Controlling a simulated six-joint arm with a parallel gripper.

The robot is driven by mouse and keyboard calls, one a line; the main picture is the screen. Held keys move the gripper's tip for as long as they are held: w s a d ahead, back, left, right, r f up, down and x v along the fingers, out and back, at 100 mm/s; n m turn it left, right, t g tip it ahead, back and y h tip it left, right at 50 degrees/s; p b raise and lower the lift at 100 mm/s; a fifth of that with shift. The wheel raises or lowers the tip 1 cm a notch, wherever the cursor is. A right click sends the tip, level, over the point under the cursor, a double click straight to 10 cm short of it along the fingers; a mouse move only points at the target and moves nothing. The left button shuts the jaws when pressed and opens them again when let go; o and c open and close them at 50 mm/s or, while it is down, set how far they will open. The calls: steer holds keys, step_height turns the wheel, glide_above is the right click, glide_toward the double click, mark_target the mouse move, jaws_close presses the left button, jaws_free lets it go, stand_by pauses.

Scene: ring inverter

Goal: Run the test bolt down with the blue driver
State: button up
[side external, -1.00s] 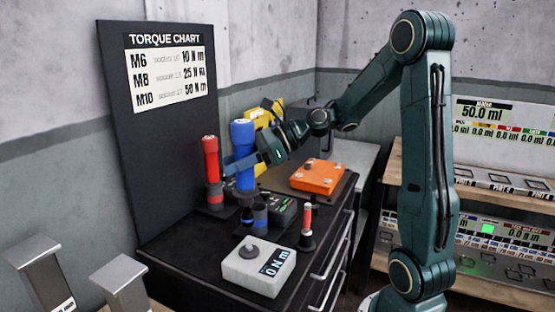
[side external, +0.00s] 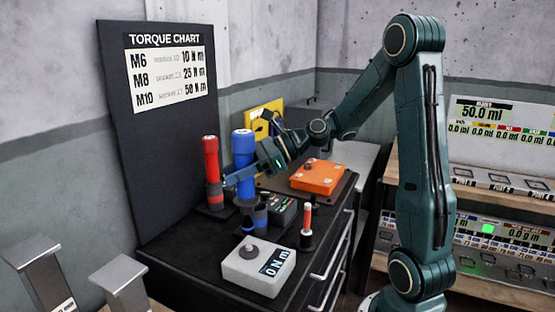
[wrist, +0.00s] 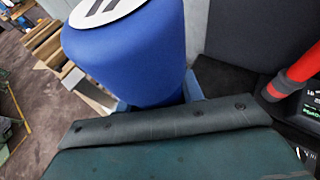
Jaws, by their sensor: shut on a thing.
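My gripper (side external: 240,178) is shut on the blue driver (side external: 243,148), which stands upright in its jaws. The driver's blue body also fills the upper left of the wrist view (wrist: 130,52); the jaws there are mostly hidden.
A red driver (side external: 211,158) stands upright close left of the blue one. A grey socket with a blue band (side external: 260,217) is close right.

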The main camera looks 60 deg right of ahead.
mark_target(238, 197)
steer(key=shift+f, duration=3.25)
stand_by(1.7)
steer(key=shift+r, duration=2.65)
steer(key=shift+w, duration=0.1)
